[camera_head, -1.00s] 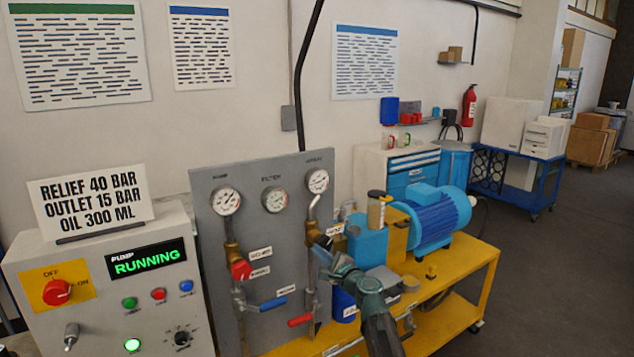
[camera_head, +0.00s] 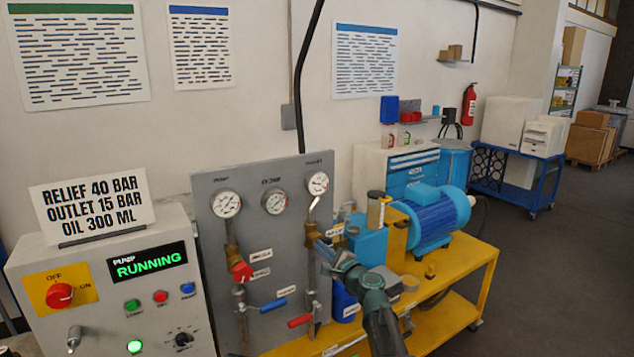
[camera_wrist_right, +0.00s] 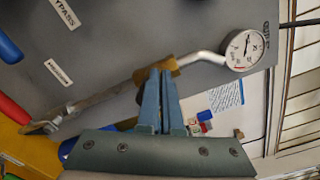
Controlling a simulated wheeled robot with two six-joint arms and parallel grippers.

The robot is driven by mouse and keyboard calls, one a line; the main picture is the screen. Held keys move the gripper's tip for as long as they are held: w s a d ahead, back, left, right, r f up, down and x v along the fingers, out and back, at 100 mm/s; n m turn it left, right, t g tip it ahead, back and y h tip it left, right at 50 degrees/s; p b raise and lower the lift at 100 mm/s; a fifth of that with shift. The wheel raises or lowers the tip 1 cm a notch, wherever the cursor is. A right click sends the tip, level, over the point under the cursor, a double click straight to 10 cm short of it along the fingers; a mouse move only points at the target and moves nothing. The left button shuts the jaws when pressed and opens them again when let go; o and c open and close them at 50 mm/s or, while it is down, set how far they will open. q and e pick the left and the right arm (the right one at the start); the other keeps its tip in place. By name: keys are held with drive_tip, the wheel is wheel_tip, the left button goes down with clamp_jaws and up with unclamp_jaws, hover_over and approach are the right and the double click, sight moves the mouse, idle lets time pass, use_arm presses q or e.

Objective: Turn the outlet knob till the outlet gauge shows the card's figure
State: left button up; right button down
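The card (camera_head: 92,207) on the control box reads RELIEF 40 BAR, OUTLET 15 BAR, OIL 300 ML. The outlet gauge (camera_head: 318,183) is at the grey panel's upper right and also shows in the right wrist view (camera_wrist_right: 245,48); its needle is too small to read surely. My right gripper (camera_head: 322,249) is at the brass outlet fitting (camera_head: 312,232) below this gauge. In the right wrist view its blue fingers (camera_wrist_right: 161,76) are close together against the brass body (camera_wrist_right: 157,69). The outlet knob is covered by the fingers. My left gripper is not in view.
A red knob (camera_head: 242,271) with tags sits on the left pipe, with a blue lever (camera_head: 273,305) and a red lever (camera_head: 300,320) below. The pump display (camera_head: 147,263) reads RUNNING. A blue motor (camera_head: 436,214) stands on the yellow cart right of my arm.

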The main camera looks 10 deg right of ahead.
drive_tip(key=shift+w+d+r+p, duration=0.15)
drive_tip(key=shift+d+r+p, duration=0.2)
drive_tip(key=shift+d+r, duration=0.15)
drive_tip(key=shift+a+r, duration=0.1)
drive_tip(key=shift+a+r+p, duration=0.15)
drive_tip(key=shift+p, duration=0.15)
drive_tip(key=v, duration=0.6)
idle(0.3)
drive_tip(key=shift+a, duration=0.1)
